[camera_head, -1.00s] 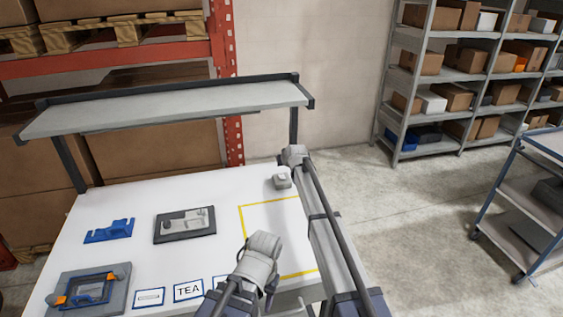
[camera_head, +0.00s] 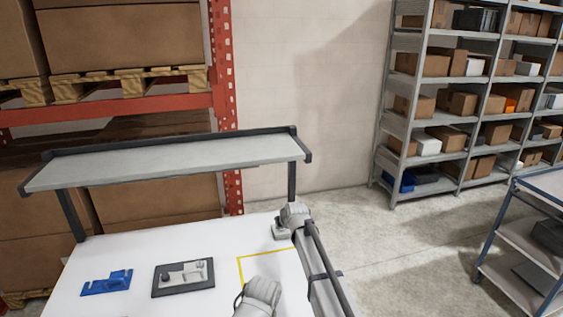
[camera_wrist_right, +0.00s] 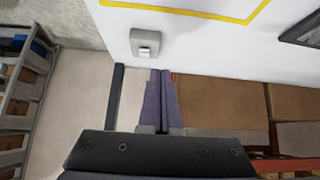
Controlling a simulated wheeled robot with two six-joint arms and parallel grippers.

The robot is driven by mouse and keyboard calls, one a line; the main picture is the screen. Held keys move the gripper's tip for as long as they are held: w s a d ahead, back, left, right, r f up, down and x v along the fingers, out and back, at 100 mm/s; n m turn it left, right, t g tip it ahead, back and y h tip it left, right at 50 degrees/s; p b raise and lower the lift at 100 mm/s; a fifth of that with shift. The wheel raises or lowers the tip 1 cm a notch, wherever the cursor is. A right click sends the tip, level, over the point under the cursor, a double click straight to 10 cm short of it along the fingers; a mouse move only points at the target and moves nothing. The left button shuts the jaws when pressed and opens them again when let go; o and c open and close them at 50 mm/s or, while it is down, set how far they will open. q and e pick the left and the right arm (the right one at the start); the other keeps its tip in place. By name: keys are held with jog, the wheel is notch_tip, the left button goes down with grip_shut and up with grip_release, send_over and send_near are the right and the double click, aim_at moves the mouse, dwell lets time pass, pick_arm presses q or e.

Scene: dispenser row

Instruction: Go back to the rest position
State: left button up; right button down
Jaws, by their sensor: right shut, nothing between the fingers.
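My right gripper (camera_wrist_right: 162,102) shows in the right wrist view, with its two purple fingers pressed together and nothing between them. It is near the edge of the white table (camera_wrist_right: 210,52), beside a small grey box with a button (camera_wrist_right: 146,42); I cannot tell its height. In the head view, two of my arm links come up from the bottom edge, but no fingertips show. My left gripper is not in view.
On the table are a blue holder (camera_head: 106,283), a dark-framed plate with grey parts (camera_head: 184,277) and a yellow outline (camera_head: 268,252). A raised shelf (camera_head: 170,162) spans the back. A cart (camera_head: 520,265) stands right; floor between is clear.

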jog(key=s+d+f+g+h, duration=0.1)
jog(key=s+f+g, duration=0.1)
jog(key=s, duration=1.2)
jog(key=s+d+f+g+h, duration=0.1)
jog(key=s+d+f+g, duration=0.1)
jog(key=s, duration=1.2)
jog(key=s+d+f+g+h, duration=0.1)
jog(key=s+g, duration=0.3)
jog(key=s, duration=1)
jog(key=shift+s+d+f+n+h+b, duration=0.3)
jog(key=shift+d+f, duration=0.2)
jog(key=shift+d, duration=0.2)
jog(key=shift+w, duration=0.1)
